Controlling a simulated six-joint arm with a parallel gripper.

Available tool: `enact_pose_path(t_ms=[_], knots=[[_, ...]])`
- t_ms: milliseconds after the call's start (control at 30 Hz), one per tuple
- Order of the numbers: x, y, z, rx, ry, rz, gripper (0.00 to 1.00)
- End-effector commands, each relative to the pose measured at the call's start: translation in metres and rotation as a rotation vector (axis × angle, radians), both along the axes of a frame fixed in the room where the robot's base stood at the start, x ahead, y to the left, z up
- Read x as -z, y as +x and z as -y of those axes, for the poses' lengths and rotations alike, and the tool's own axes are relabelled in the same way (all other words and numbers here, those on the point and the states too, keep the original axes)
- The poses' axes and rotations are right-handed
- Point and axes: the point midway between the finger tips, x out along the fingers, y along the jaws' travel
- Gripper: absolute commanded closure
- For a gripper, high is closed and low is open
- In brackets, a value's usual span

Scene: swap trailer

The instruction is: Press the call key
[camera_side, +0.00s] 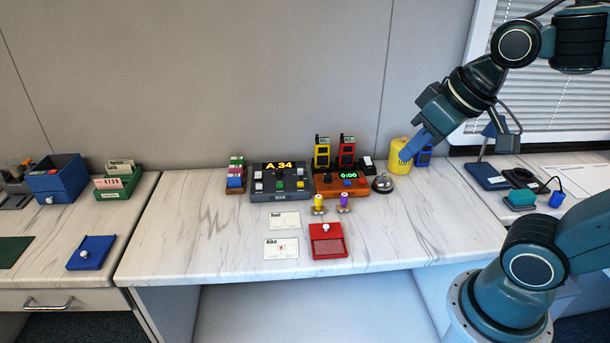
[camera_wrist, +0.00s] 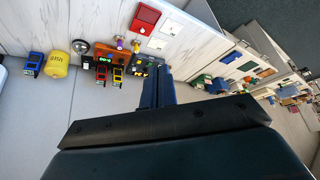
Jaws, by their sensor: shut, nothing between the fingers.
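The dark grey console (camera_side: 280,196) stands on the desk with a lit display reading A 34 and several keys and a knob on its face. I cannot read which key is the call key. In the wrist view the console (camera_wrist: 142,75) is partly hidden behind my fingers. My gripper (camera_side: 405,157) is shut and empty, raised above the right part of the desk beside the yellow canister, well to the right of the console. Its blue fingers show together in the wrist view (camera_wrist: 158,75).
An orange timer (camera_side: 340,188) reading 0:00 adjoins the console, with yellow and red radios behind. A bell (camera_side: 383,184) and yellow canister (camera_side: 400,169) stand right. Two stamps, cards and a red box (camera_side: 327,254) lie in front. The desk front is mostly clear.

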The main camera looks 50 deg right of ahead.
Motion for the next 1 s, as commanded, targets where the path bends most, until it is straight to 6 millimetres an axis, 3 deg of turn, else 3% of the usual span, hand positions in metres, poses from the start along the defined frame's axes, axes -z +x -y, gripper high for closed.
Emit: enact_pose_path(t_ms=[533, 1000], knots=[[-0.001, 0.105, 0.020, 0.166, 0.080, 0.063, 1.00], [0.024, 0.195, 0.049, 0.309, 0.160, 0.122, 1.00]])
